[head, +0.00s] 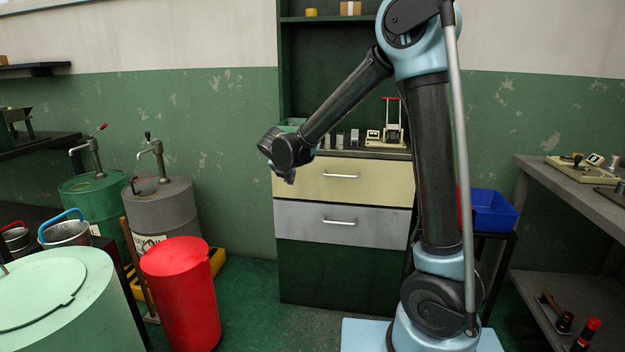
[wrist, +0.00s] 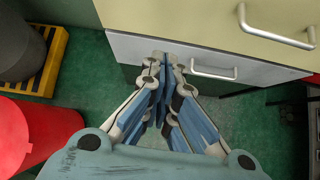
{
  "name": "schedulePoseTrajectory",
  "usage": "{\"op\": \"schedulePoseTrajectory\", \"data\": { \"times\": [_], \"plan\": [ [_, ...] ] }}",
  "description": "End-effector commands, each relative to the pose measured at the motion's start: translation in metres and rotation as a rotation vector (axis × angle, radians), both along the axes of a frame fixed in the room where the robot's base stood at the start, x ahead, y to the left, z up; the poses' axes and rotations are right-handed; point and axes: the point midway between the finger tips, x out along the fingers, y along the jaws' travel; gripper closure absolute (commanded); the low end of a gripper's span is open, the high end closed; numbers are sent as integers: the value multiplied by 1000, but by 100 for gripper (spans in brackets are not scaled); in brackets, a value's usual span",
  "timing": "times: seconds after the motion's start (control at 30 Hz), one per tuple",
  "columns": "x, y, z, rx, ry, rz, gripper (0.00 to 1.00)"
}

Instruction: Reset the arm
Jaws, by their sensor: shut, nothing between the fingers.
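My arm rises from its light blue base at the right of centre in the head view and bends over to the left. My gripper (head: 289,178) hangs at its end, in front of the drawer cabinet (head: 345,275). In the wrist view my gripper (wrist: 167,62) points at the cabinet's grey drawer (wrist: 140,48), with the fingers together and nothing between them. In the head view the fingertips are small and partly hidden by the wrist.
A red bin (head: 182,290) and a grey drum (head: 165,205) stand to the left. A blue crate (head: 490,212) and a grey workbench (head: 580,185) are to the right. The green floor (head: 250,285) is clear between the red bin and the cabinet.

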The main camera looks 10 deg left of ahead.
Motion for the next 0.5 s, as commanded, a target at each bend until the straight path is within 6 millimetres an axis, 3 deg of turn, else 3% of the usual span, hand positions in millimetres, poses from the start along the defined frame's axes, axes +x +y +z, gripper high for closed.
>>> {"op": "schedulePoseTrajectory", "data": {
  "times": [0.27, 0.5],
  "plan": [
    [-12, -101, 20, 208, 59, -323, 100],
    [-43, -190, 30, 417, 101, -660, 100]
  ]
}}
